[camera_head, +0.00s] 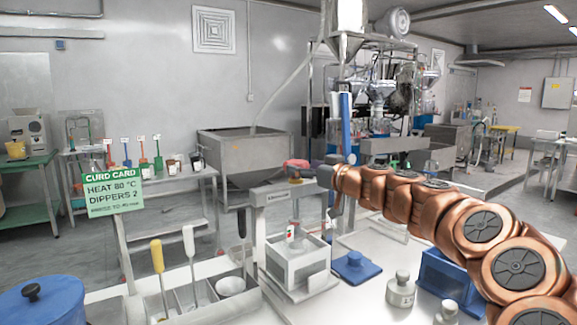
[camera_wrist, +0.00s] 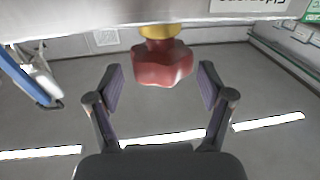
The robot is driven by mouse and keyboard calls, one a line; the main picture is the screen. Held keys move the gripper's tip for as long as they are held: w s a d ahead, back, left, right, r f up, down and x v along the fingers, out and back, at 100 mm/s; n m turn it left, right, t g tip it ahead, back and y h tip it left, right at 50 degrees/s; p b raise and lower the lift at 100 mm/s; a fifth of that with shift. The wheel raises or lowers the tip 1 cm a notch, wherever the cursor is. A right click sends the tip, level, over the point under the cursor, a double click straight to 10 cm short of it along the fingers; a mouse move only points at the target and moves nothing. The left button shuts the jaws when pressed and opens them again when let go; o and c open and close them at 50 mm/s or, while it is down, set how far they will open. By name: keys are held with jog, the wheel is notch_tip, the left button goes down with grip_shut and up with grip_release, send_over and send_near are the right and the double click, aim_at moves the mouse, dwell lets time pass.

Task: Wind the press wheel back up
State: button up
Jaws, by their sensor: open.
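The press wheel is a red lobed knob (camera_head: 297,165) on top of the press's pale crossbeam (camera_head: 283,193). In the wrist view the scene is upside down, and the red wheel (camera_wrist: 160,68) hangs from a yellow collar (camera_wrist: 163,32) under the beam. My gripper (camera_wrist: 161,78) is open, with one finger on each side of the wheel and a visible gap at both. In the head view my gripper (camera_head: 326,178) is just right of the wheel, its fingers mostly hidden.
A tray of upright-handled tools (camera_head: 200,295) and a blue pot (camera_head: 42,300) are at left. A green card (camera_head: 114,192) stands at left.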

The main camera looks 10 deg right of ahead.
jog(key=x, duration=0.4)
jog(key=shift+p, duration=0.3)
jog(key=shift+x, duration=0.95)
jog(key=shift+s+a+f, duration=0.1)
jog(key=c, duration=1)
jog(key=shift+n+g+y+b, duration=0.3)
jog(key=shift+y+b, duration=0.1)
jog(key=shift+b, duration=0.1)
